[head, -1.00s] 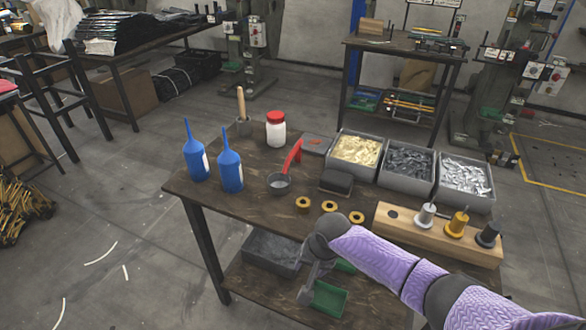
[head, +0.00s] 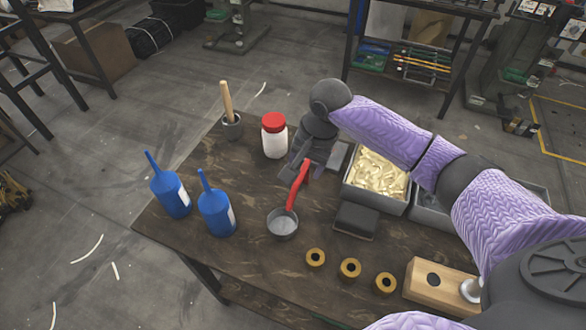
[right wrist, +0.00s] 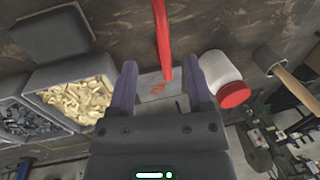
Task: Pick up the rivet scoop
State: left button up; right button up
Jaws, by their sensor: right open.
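The rivet scoop (head: 283,222) stands on the wooden table, a grey round cup with a red handle (head: 297,186) rising up and back. In the right wrist view the red handle (right wrist: 162,42) runs down between my two fingers; the cup is out of that view. My right gripper (head: 300,168) is open at the upper end of the handle, with a finger on either side of it. In the right wrist view the gripper (right wrist: 163,85) shows a clear gap on both sides of the handle. My left gripper is not in view.
Two blue bottles (head: 216,212) stand left of the scoop. A white jar with a red lid (head: 274,136) is close beside my right gripper. A bin of brass-coloured rivets (head: 378,174), a dark block (head: 355,220) and brass rings (head: 350,268) lie to the right.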

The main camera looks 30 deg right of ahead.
aim_at(299, 179)
jog(key=shift+w+d+f+b, duration=0.1)
jog(key=shift+w+f+b, duration=0.15)
jog(key=shift+f, duration=0.15)
jog(key=shift+w+f+b, duration=0.15)
jog(key=shift+f+b, duration=0.05)
jog(key=shift+f, duration=0.2)
jog(key=f+b, duration=0.1)
jog(key=f, duration=0.1)
jog(key=f+b, duration=0.2)
jog(key=f, duration=0.1)
jog(key=w+f+b, duration=0.1)
jog(key=f, duration=0.1)
jog(key=shift+w+a+f, duration=0.1)
jog(key=shift+a+f, duration=0.05)
jog(key=shift+a, duration=0.25)
jog(key=shift+a+f+b, duration=0.1)
jog(key=shift+f+b, duration=0.25)
jog(key=shift+f, duration=0.05)
jog(key=shift+w+r, duration=0.1)
grip_shut()
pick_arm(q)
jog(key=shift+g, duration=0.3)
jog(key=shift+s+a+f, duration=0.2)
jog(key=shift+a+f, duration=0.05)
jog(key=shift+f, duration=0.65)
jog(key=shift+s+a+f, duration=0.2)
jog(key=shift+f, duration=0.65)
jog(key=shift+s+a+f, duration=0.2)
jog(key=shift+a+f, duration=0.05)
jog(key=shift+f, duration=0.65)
